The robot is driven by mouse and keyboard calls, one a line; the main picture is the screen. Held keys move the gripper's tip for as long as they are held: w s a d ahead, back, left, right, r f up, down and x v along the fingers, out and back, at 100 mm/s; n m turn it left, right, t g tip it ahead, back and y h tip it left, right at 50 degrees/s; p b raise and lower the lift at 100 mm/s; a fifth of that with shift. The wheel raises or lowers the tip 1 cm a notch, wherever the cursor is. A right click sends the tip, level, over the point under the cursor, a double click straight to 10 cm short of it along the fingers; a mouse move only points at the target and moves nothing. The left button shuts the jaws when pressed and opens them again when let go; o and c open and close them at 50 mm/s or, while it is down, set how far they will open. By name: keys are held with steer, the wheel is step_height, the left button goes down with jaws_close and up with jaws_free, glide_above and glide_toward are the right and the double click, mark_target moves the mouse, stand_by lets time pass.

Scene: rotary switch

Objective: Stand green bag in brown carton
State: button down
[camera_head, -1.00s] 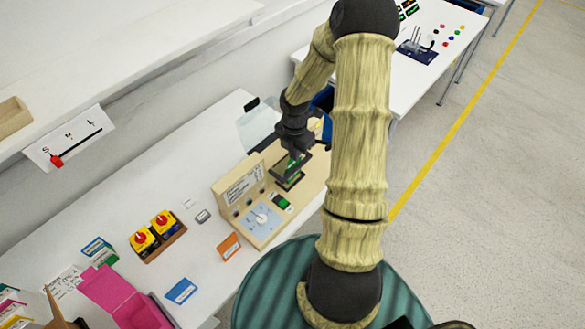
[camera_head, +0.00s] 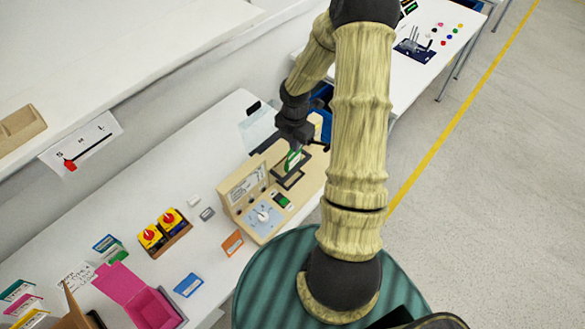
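A small green item with white on it, which looks like the green bag (camera_head: 292,160), is upright at the fingertips of my gripper (camera_head: 296,146). My gripper appears shut on it, just above a dark frame on the beige panel; the fingers are small and partly hidden. The brown carton (camera_head: 75,314) is at the lower left, cut off by the picture edge, with a raised flap and a dark interior. It is far from my gripper.
The beige panel (camera_head: 236,186) with a rotary dial (camera_head: 263,216) stands under my gripper. A pink open box (camera_head: 150,305), a yellow switch block (camera_head: 163,232), coloured cards and a blue card (camera_head: 188,285) lie between the panel and the carton. A shelf runs above the table's back.

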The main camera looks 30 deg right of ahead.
steer(key=shift+r+p, duration=2)
steer(key=shift+r, duration=0.2)
steer(key=shift+a+f, duration=0.1)
